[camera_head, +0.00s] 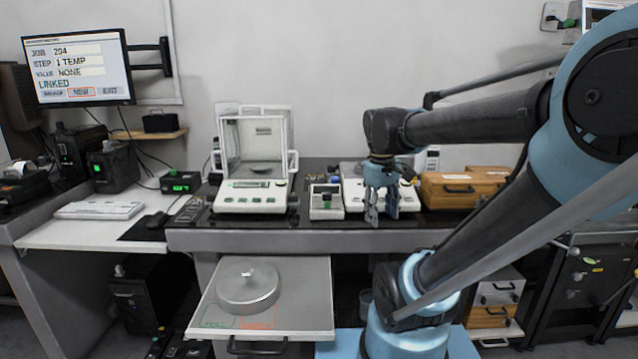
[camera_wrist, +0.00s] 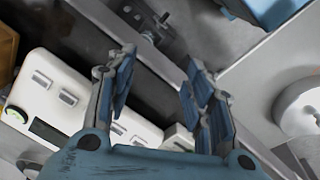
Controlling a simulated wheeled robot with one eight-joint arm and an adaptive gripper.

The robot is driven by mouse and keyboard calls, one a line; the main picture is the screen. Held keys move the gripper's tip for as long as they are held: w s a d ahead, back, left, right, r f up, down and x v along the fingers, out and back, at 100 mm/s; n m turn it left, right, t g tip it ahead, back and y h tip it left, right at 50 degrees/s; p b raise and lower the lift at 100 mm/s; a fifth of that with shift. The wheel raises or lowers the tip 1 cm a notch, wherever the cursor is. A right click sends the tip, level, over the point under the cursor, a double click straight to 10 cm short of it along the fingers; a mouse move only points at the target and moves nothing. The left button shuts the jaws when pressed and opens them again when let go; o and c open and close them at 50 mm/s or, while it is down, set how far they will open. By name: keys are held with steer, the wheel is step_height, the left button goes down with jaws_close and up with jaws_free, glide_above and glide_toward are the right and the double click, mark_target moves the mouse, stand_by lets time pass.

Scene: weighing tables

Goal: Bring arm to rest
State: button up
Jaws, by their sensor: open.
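My arm reaches in from the right side of the head view and bends down over the front of the weighing table. My gripper (camera_head: 381,218) points down in front of a white balance (camera_head: 352,190), fingers apart with nothing between them. In the wrist view my gripper (camera_wrist: 164,85) shows both blue fingers spread and empty. The white balance (camera_wrist: 62,98) lies to the left of the fingers there. The lower part of the arm hides some of the area below the table.
A glass-walled balance (camera_head: 252,198) stands left on the dark table (camera_head: 300,222). A pulled-out shelf (camera_head: 312,290) below holds a round metal weight (camera_head: 247,287). Wooden boxes (camera_head: 455,190) stand right of my gripper. A monitor (camera_head: 78,68) reading "STEP 1 TEMP" hangs at the left.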

steer(key=s+d+f+m+t+y, duration=0.1)
steer(key=s+f+m, duration=0.4)
steer(key=s+f, duration=0.3)
step_height(320, 180, down, 3)
steer(key=shift+s+d+r, duration=0.1)
steer(key=shift+s+d, duration=0.1)
steer(key=shift+d, duration=0.2)
